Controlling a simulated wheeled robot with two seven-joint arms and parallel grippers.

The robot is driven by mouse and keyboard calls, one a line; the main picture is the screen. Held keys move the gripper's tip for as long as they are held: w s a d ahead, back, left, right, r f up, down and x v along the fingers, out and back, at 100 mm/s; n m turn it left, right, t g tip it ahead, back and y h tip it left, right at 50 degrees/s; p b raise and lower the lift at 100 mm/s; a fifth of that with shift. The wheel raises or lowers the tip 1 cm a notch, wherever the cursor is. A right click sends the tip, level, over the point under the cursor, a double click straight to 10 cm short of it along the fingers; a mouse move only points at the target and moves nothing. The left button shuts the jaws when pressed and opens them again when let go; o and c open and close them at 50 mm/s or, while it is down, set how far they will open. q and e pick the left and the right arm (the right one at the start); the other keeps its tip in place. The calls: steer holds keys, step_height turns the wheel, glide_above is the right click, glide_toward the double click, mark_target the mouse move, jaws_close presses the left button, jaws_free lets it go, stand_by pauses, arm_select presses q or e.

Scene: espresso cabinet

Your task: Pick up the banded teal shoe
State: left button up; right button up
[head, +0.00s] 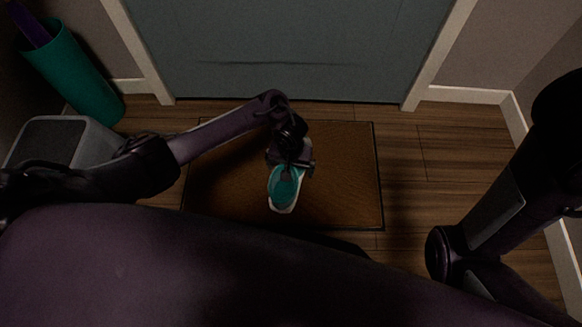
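The teal shoe (284,190) is on or just above the brown mat, with a pale sole edge showing at its near end. Its far end is hidden under my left gripper (289,172), which reaches down over it from above. A dark finger shows against the shoe's opening. I cannot tell whether the fingers are closed on the shoe or only around it, and bands on the shoe are too small to make out. My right arm is at the right of the view, and its gripper does not show.
The brown mat (345,190) lies on the wood floor before a grey-blue door (290,45). A teal umbrella stand (75,75) with a purple item and a grey box (50,140) stand at the left. Floor right of the mat (400,150) is clear.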

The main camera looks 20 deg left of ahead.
arm_select(q)
steer(key=shift+c, duration=0.3)
steer(key=c, duration=1.1)
steer(key=shift+r, duration=0.15)
